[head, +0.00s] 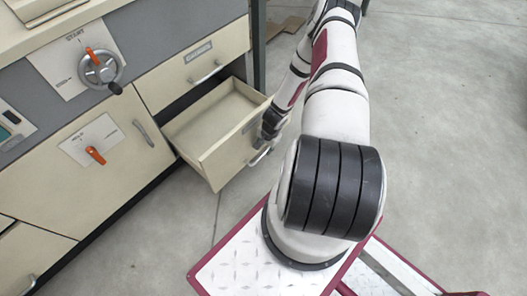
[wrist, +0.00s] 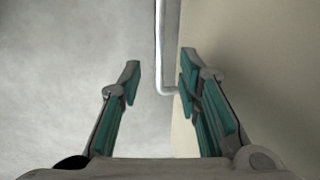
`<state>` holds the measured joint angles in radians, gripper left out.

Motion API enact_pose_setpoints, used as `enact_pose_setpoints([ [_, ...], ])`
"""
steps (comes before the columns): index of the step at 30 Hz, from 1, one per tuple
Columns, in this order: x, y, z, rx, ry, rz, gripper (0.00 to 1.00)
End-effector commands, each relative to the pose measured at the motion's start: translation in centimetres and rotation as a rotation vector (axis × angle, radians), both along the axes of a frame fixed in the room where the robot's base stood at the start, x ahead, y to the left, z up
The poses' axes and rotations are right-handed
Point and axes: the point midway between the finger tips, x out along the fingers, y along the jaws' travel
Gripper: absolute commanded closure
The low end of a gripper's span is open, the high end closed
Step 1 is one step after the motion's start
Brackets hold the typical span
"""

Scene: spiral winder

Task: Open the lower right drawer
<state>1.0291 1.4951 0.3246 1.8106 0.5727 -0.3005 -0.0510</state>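The lower right drawer (head: 215,134) is a cream box pulled well out of the cabinet, and its empty inside shows in the head view. Its metal handle (head: 259,157) is on the front panel. My gripper (head: 268,135) is at the drawer front, partly hidden by my arm in the head view. In the wrist view my gripper's fingers (wrist: 158,80) are apart, with the handle (wrist: 160,50) between them and ahead. The right finger is close to the cream drawer front (wrist: 250,80). I cannot tell whether either finger touches the handle.
Above is a shut upper drawer (head: 195,65) with its own handle. To the left are a cabinet door (head: 95,165) with an orange lever and a grey handwheel (head: 100,68). A dark post (head: 258,45) stands behind the open drawer. The floor (head: 440,130) to the right is clear.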

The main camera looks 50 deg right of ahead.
Motion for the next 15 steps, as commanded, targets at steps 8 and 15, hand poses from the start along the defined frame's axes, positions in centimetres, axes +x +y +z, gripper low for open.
enact_pose_setpoints([
  [8,-0.9,-0.1,4.6,-0.001,0.000,0.000,0.69],
  [15,-1.2,-0.1,5.8,0.000,0.001,-0.001,0.69],
])
